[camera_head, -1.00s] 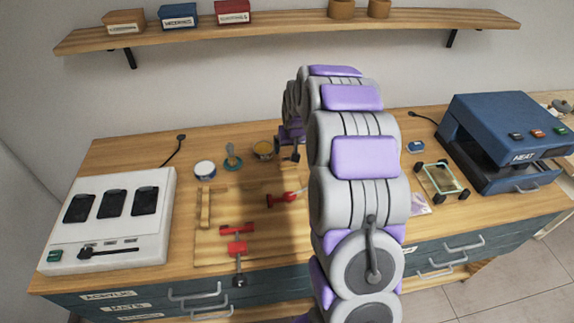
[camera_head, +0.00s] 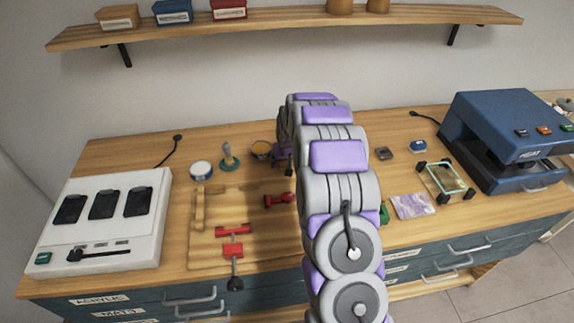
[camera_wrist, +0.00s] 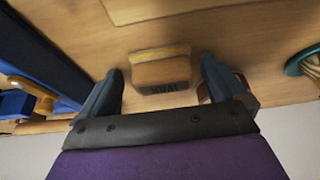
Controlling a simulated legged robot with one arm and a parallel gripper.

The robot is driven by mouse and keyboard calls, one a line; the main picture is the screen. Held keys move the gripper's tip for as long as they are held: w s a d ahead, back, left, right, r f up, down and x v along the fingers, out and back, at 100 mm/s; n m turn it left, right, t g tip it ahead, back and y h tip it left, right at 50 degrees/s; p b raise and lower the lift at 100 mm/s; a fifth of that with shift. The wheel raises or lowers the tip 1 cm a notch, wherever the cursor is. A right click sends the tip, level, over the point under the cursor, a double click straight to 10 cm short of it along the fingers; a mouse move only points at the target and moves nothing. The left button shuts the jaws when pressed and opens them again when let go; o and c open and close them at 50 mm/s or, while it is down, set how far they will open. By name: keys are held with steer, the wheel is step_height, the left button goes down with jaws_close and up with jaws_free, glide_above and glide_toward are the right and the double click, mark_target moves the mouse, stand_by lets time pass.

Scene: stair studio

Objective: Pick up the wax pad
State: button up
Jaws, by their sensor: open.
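The wax pad (camera_wrist: 162,72) is a small orange-brown block with a paler top edge and dark lettering on its side. In the wrist view it lies on the wooden bench between my fingertips. My gripper (camera_wrist: 161,80) is open, one dark finger on each side of the pad, with gaps showing to both fingers. How far the pad is below the fingertips is hard to tell. In the head view my gripper (camera_head: 285,156) is partly hidden behind my arm, and I cannot make out the pad there.
A blue heat press (camera_head: 506,135) and glass-topped frame (camera_head: 442,180) stand right. A wooden board (camera_head: 208,256) with red clamps (camera_head: 233,249) lies front left.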

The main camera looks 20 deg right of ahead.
steer(key=shift+a, duration=0.15)
steer(key=shift+c, duration=0.3)
steer(key=shift+a, duration=0.1)
steer(key=c, duration=1.2)
steer(key=shift+o, duration=0.2)
step_height(320, 180, up, 10)
steer(key=p, duration=0.3)
steer(key=o, duration=0.6)
steer(key=c, duration=0.4)
